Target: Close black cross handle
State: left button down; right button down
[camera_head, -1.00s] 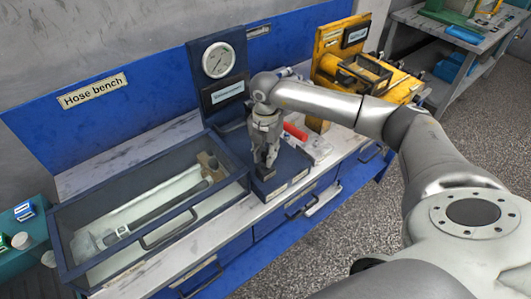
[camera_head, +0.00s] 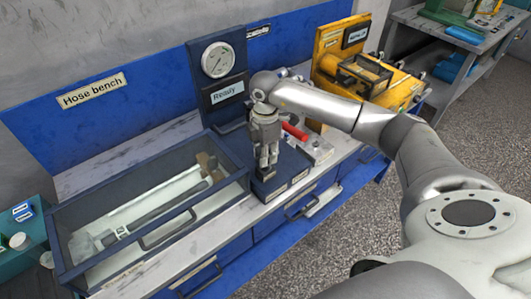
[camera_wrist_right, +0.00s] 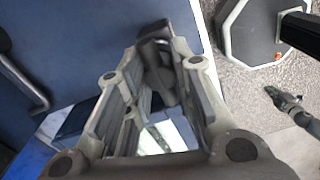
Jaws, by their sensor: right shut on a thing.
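My right gripper (camera_head: 266,170) points down at the front of the blue hose test stand. It is shut on a small black part, which I take to be the black cross handle. In the right wrist view the black handle (camera_wrist_right: 157,45) shows between and beyond the fingertips of my right gripper (camera_wrist_right: 163,60). The fingers hide most of its shape, so its turn angle cannot be told. The stand carries a round gauge (camera_head: 217,60) and a display (camera_head: 227,92) reading "Ready". My left gripper is not in view.
A glass-lidded case (camera_head: 65,245) with a hose inside stands to the left. A red handle (camera_head: 295,131) is close on the right of my gripper. A yellow machine (camera_head: 400,88) stands farther right. Drawers with handles (camera_head: 300,208) are below the bench edge.

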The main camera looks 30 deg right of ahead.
jog(key=c, duration=2.2)
grip_release()
jog(key=shift+m, duration=0.5)
jog(key=o, duration=1)
jog(key=shift+o, duration=0.2)
notch_tip(320, 180, up, 12)
